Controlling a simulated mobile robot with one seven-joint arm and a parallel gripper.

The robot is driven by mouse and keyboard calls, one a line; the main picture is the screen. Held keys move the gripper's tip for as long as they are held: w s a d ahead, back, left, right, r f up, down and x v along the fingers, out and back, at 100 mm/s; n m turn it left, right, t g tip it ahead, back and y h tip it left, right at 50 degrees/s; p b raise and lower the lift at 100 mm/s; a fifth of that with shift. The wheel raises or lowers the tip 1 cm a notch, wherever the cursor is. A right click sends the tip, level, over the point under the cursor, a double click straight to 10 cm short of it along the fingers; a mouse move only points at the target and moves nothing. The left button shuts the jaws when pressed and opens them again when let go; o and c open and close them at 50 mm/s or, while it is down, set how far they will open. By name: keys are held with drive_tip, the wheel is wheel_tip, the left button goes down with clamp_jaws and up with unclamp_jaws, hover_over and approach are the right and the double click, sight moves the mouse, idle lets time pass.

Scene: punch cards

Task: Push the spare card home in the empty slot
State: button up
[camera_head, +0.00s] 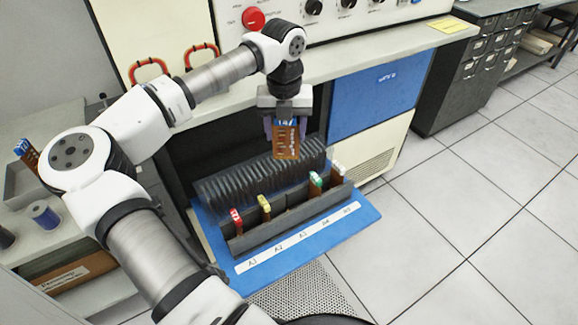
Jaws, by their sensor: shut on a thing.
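My gripper (285,123) is shut on a brown card (287,145) with a blue top edge. The card hangs upright above the rack (268,233) on the pulled-out blue drawer, apart from its front row. In that row stand a card with a red top (236,215), one with a yellow top (264,203), one with a green top (316,182) and one with a white top (338,171). A gap (291,200) shows between the yellow and green cards, about above label A3. The slot bottom is hidden.
A ribbed dark bank (260,172) stands behind the front row, under the held card. The cabinet counter (345,78) lies behind my gripper. Another blue-topped card (27,153) stands in a tray at the left, by a blue spool (43,214). The floor at right is clear.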

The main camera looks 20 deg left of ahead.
wheel_tip(320, 180, down, 19)
drive_tip(key=w+m+b, duration=0.1)
drive_tip(key=m+b, duration=0.1)
drive_tip(key=m, duration=0.9)
drive_tip(key=shift+w+d+r+m+b, duration=0.15)
drive_tip(key=shift+w+d+m+b, duration=0.15)
drive_tip(key=shift+d+b, duration=0.1)
drive_tip(key=shift+b, duration=0.5)
idle(0.8)
drive_tip(key=shift+a+f+b, duration=0.1)
drive_tip(key=shift+f+b, duration=2.95)
drive_tip(key=shift+f, duration=0.4)
idle(0.9)
